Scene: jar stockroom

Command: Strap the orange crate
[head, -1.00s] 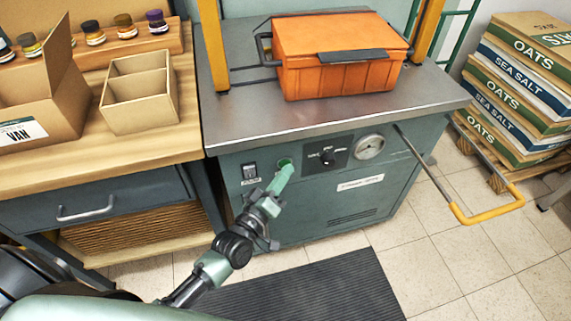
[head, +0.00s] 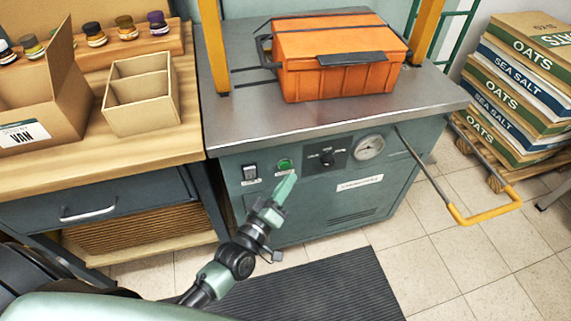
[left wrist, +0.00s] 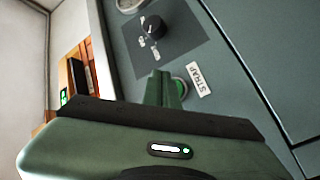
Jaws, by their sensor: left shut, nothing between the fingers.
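The orange crate (head: 335,78) sits closed on the metal top of the strapping machine (head: 235,115), between two yellow posts. A thin dark line, perhaps a strap, runs across its lid. The green button (head: 285,165) is on the machine's front panel. It also shows in the wrist view, partly hidden by my fingers, beside a STRAP label (left wrist: 199,79). My left gripper (head: 288,182) is shut and empty, its tips just below the button in the head view. Whether they touch the panel is hard to tell. My right gripper is not in view.
A yellow-gripped handle (head: 487,208) juts out at right. The wooden bench (head: 150,152) with cartons adjoins at left. Stacked sacks (head: 510,95) stand right.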

